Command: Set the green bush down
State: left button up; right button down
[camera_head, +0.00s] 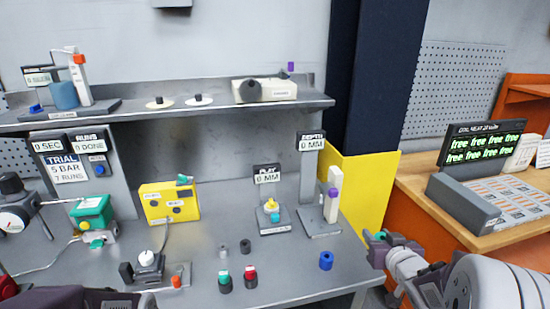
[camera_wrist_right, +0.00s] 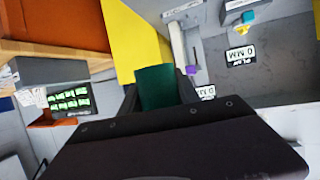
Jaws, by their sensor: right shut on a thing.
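My right gripper (camera_head: 377,243) is at the right of the head view, in the air beyond the right edge of the grey bench. It is shut on the green bush, a dark green cylinder (camera_wrist_right: 157,88) between its fingers in the right wrist view. In the head view only a small teal-green bit of the bush (camera_head: 380,236) shows. My left gripper (camera_head: 115,299) shows only in part at the bottom left edge; its fingers cannot be made out.
A blue bush (camera_head: 326,261) stands near the bench's (camera_head: 290,284) front right. A depth gauge (camera_head: 332,195) stands at the back right. An orange-sided table (camera_head: 440,205) lies right.

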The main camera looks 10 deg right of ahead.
notch_tip(320, 180, down, 7)
jog(key=b, duration=0.9)
send_over(346, 254)
notch_tip(346, 254, down, 7)
jog(key=shift+s+r, duration=0.15)
jog(key=shift+r, duration=0.05)
jog(key=shift+w, duration=0.2)
notch_tip(346, 254, down, 4)
jog(key=shift+s+r, duration=0.1)
jog(key=shift+r, duration=0.1)
jog(key=shift+f, duration=0.1)
jog(key=shift+f+b, duration=0.2)
jog(key=shift+b, duration=0.3)
jog(key=c, duration=0.9)
grip_release()
